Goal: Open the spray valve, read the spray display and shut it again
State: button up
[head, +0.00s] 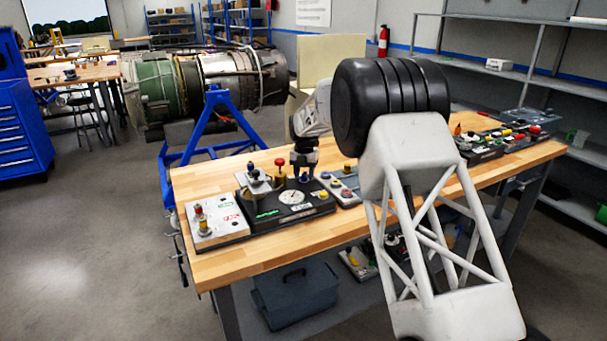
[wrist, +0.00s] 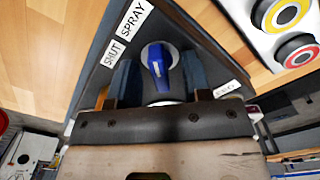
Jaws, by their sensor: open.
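The blue valve handle (wrist: 158,66) is on a dark panel (wrist: 185,28) in the wrist view, with white labels reading SHUT (wrist: 116,53) and SPRAY (wrist: 137,18) beside it. My gripper (wrist: 161,78) is open, one finger on each side of the handle; I cannot tell whether either touches it. The handle points up and slightly left in this view, not squarely at either word. In the head view my gripper (head: 305,172) is low over the back of the bench panels. I cannot identify the spray display; another label (wrist: 228,89) is unreadable.
On the wooden bench (head: 210,265), a black panel (head: 262,222) carries a round white gauge (head: 291,197), a red knob (head: 280,163) and green markings. A white box (head: 213,225) stands at its left. More control panels (head: 500,138) sit at the right, beyond my arm.

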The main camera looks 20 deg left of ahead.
aim_at(304, 173)
jog(key=shift+o, duration=0.8)
jog(key=shift+r, duration=0.2)
jog(key=shift+r, duration=2.35)
